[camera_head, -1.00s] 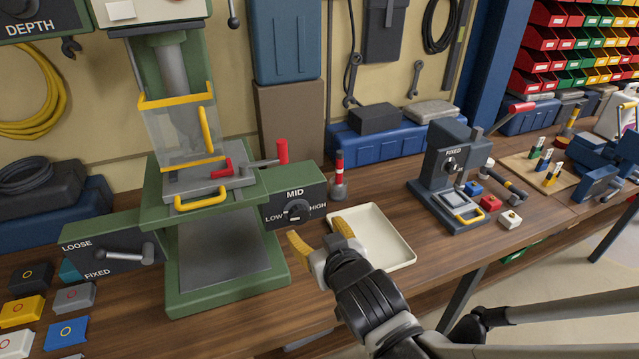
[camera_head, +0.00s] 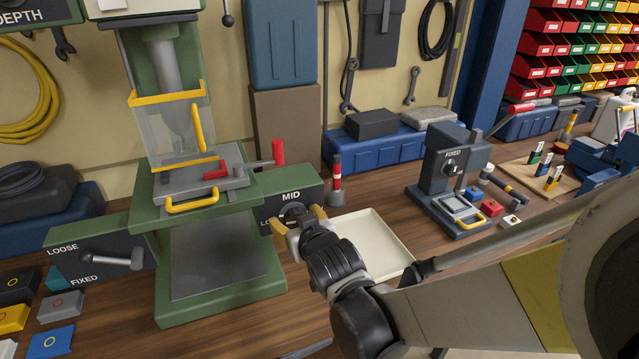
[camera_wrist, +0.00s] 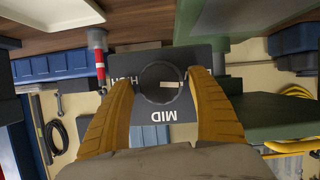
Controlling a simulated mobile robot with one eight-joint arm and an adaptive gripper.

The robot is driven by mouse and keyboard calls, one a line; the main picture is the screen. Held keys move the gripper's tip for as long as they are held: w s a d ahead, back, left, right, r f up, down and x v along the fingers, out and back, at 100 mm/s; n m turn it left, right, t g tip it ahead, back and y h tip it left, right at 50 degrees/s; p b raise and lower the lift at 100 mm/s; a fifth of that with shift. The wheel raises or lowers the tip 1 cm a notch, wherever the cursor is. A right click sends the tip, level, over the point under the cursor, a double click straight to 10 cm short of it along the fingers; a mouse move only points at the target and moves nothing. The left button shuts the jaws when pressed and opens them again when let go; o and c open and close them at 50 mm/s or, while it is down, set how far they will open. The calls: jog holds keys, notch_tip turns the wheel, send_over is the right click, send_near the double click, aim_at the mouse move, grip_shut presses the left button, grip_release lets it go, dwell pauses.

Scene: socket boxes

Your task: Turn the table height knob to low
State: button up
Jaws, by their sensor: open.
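The table height knob (camera_head: 292,211) is a dark round dial on a black panel marked LOW, MID and HIGH, on the green drill press (camera_head: 225,295). My gripper (camera_head: 299,220) is at the panel's front, covering part of the lettering. In the wrist view, which is upside down, the knob (camera_wrist: 162,84) with a pale pointer mark lies between the two yellow fingers of my gripper (camera_wrist: 162,95). The fingers are open, one on either side of the knob. I cannot tell whether they touch it. The pale mark points roughly sideways, away from HIGH, in the wrist view.
A cream tray (camera_head: 372,240) lies just right of my gripper. A red and white post (camera_head: 337,182) stands close to the panel's right end. A LOOSE/FIXED lever (camera_head: 112,260) is at the left. A smaller grey machine (camera_head: 445,180) stands at the right.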

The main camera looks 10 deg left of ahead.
jog(key=c, duration=1.2)
jog(key=shift+n+h, duration=0.4)
jog(key=shift+n, duration=0.2)
jog(key=shift+n+t+h+b, duration=0.3)
jog(key=shift+n+t+b, duration=0.05)
jog(key=shift+n+t, duration=0.15)
jog(key=o, duration=1.2)
jog(key=shift+s, duration=0.1)
jog(key=v, duration=1.2)
